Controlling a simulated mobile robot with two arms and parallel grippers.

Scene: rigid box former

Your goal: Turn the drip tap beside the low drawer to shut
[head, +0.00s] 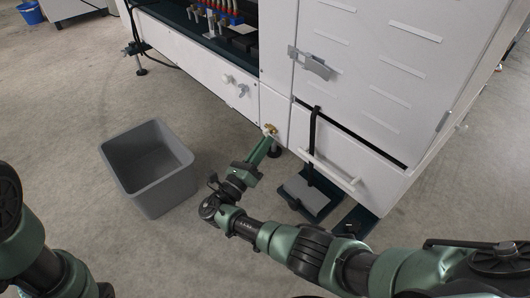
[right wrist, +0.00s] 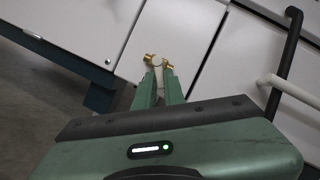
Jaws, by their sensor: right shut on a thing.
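The drip tap (head: 270,129) is a small brass fitting low on the machine's white front, just left of the low drawer (head: 345,160). In the right wrist view the brass tap (right wrist: 150,60) shows just beyond my fingertips, with a pale lever between the fingers. My right gripper (head: 264,142) reaches up to the tap from below and is shut on the lever (right wrist: 160,76). The fingers hide part of the lever. In the head view the left arm shows at the left edge, but its gripper is not visible.
A grey open bin (head: 181,152) stands on the floor left of my right arm. The drawer has a white bar handle (head: 330,171), and a black bar (head: 313,135) stands in front of it. A grey pedal plate (head: 306,195) lies below. Open floor lies left of the bin.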

